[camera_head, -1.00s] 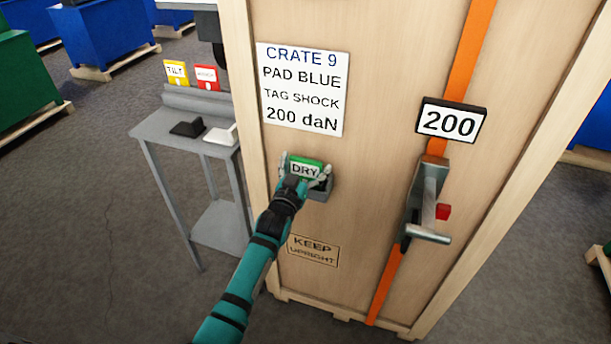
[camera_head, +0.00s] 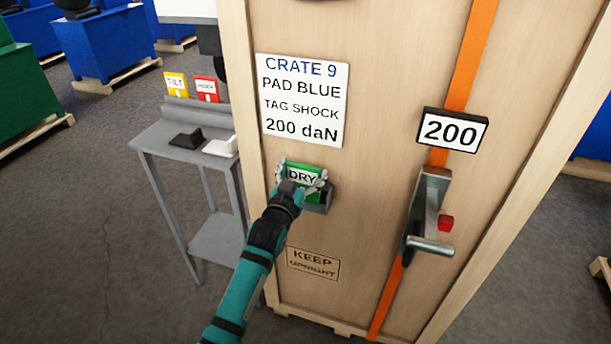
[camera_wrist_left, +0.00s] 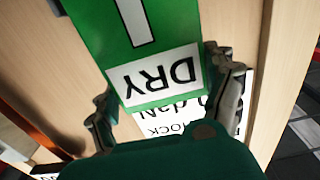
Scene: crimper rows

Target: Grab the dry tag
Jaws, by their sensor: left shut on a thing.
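The dry tag (camera_head: 302,172) is a green card with a white DRY label, at a small grey holder (camera_head: 318,203) on the front of the wooden crate. My left gripper (camera_head: 303,182) is shut on the dry tag, with a finger at each side of it. In the left wrist view the green tag (camera_wrist_left: 120,25) stands between the two fingers (camera_wrist_left: 168,100), its label upside down. I cannot tell whether its lower edge is still in the holder. My right gripper is not in view.
The crate (camera_head: 385,60) carries a sign (camera_head: 302,100), an orange strap (camera_head: 470,55) and a metal ratchet with a handle (camera_head: 428,215). A grey side table (camera_head: 165,140) at the left holds a yellow TILT tag (camera_head: 176,86), a red tag (camera_head: 207,90) and black and white pieces.

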